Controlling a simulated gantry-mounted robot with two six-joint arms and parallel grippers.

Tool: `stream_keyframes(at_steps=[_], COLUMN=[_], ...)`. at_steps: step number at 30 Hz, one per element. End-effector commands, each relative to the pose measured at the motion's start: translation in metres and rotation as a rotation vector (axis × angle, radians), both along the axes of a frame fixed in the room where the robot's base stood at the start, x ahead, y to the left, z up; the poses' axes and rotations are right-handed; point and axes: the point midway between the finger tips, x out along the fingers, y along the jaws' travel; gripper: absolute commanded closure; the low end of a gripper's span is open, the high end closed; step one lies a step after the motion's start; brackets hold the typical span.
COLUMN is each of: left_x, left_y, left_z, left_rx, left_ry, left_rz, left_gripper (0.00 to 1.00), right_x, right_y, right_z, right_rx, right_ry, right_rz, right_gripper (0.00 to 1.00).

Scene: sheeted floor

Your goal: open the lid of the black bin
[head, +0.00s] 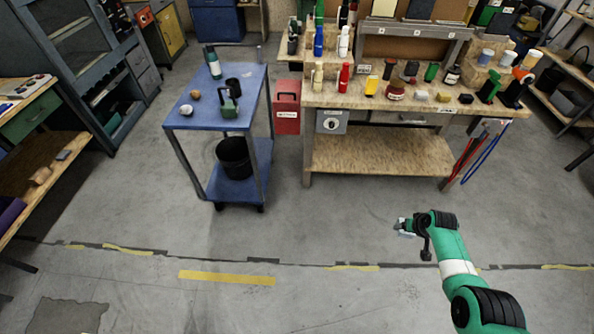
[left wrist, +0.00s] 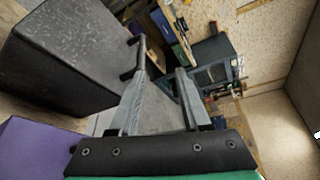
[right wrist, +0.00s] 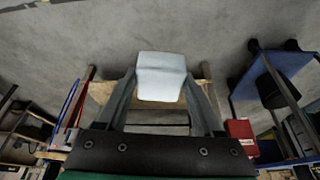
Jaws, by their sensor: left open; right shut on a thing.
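A large black box-shaped thing (left wrist: 70,55) with a speckled face fills the left of the left wrist view. It looks like the black bin, but I cannot tell its lid from its sides. My left gripper (left wrist: 160,62) is open and empty beside it, one finger close to its edge; I cannot tell whether they touch. The left gripper is outside the head view. My right gripper (head: 402,228) is shut on a pale, block-like thing (right wrist: 160,75), held above the grey floor. A round black bucket (head: 235,160) stands on the cart's lower shelf, with no lid visible.
A purple thing (left wrist: 30,150) lies at the lower left of the left wrist view. The blue cart (head: 185,120) and a wooden workbench (head: 330,97) with bottles and tools stand farther back. The floor (head: 300,225) in front is clear.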

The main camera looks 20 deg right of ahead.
Motion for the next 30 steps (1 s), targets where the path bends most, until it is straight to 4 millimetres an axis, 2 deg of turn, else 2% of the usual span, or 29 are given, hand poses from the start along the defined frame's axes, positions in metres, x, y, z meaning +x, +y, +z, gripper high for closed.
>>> stream_keyframes(at_steps=[1, 4, 11, 14, 24, 30], left_x=[-0.011, -0.021, -0.018, -0.008, 0.042, 0.057], left_y=[0.002, 0.003, 0.009, 0.019, 0.073, 0.088], left_z=[-0.010, -0.021, -0.024, -0.027, -0.044, -0.048], left_rx=[0.032, 0.071, 0.077, 0.077, 0.077, 0.075], left_ry=[0.058, 0.120, 0.128, 0.126, 0.123, 0.123], left_rz=[0.003, 0.003, 0.005, 0.007, 0.006, 0.004], left_gripper=[0.53, 0.53, 0.53, 0.53, 0.53, 0.53], right_x=[0.000, 0.000, 0.000, 0.000, 0.000, 0.000], right_y=[0.000, 0.000, 0.000, 0.000, 0.000, 0.000], right_z=[0.004, 0.004, 0.002, -0.001, -0.018, -0.024], right_rx=[0.000, 0.000, 0.000, 0.000, 0.000, 0.000], right_ry=[0.000, 0.000, 0.000, 0.000, 0.000, 0.000], right_rz=[0.000, 0.000, 0.000, 0.000, 0.000, 0.000], right_gripper=[0.76, 0.76, 0.76, 0.76, 0.76, 0.76])
